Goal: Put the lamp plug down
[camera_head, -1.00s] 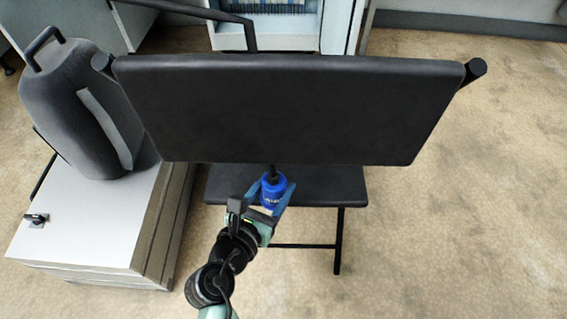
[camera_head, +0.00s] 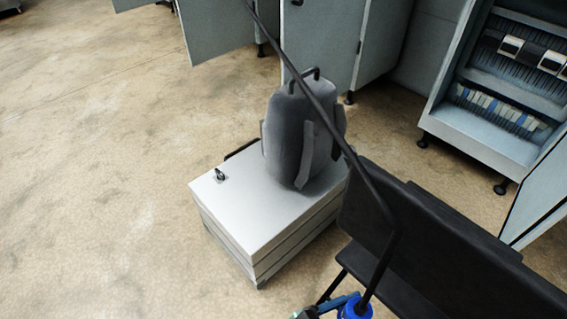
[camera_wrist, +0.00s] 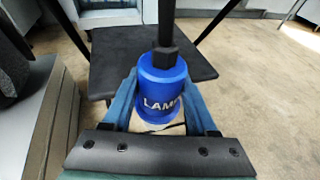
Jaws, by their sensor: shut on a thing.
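The lamp plug (camera_wrist: 152,88) is a blue cylinder with white lettering, partly readable as "LAM", and a black neck and cable on top. My gripper (camera_wrist: 161,100) is shut on it, with one blue finger on each side. The plug looks roughly upright in the wrist view, held in front of the black chair seat. In the head view the plug (camera_head: 355,308) shows only at the bottom edge, with part of my gripper (camera_head: 338,305) beside it. The plug's lower end is mostly hidden in the head view.
A black cable (camera_head: 330,118) runs from the plug to the top of the head view. A black chair (camera_head: 440,245) stands at lower right. A low white cabinet (camera_head: 245,215) carries a grey backpack (camera_head: 290,135) and a small dark item (camera_head: 220,175). Bare floor lies left.

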